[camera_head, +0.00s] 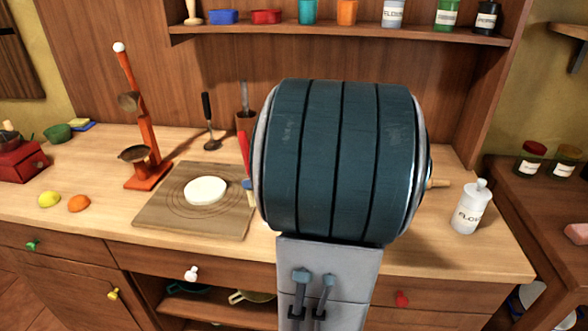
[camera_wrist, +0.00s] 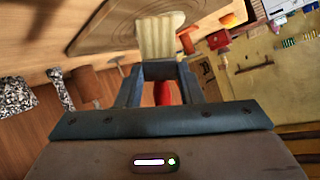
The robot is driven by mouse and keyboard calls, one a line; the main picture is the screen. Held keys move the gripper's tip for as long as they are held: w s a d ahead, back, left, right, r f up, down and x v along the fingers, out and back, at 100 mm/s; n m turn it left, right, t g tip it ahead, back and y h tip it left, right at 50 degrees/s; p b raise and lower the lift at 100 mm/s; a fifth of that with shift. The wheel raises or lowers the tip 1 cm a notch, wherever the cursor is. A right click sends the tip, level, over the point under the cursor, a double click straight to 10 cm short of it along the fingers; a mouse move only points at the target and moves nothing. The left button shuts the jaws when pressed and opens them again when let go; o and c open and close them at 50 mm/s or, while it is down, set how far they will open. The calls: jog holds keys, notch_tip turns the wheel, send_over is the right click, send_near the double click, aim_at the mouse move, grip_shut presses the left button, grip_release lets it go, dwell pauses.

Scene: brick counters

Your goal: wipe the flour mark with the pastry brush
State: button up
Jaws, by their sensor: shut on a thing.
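In the wrist view the pastry brush, with pale bristles (camera_wrist: 160,38) and a red handle (camera_wrist: 162,92), is between the fingers of my gripper (camera_wrist: 160,78). The gripper is shut on it, bristles pointing away from the palm. In the head view my own arm hides the gripper. I cannot make out a flour mark; part of the counter is hidden behind my arm.
A wooden board (camera_head: 165,222) with rings carries a flat white round (camera_head: 205,190). A lemon (camera_head: 49,199) and an orange (camera_head: 79,203) lie further left. A white flour shaker (camera_head: 471,208) stands right.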

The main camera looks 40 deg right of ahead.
jog(key=shift+r, duration=0.9)
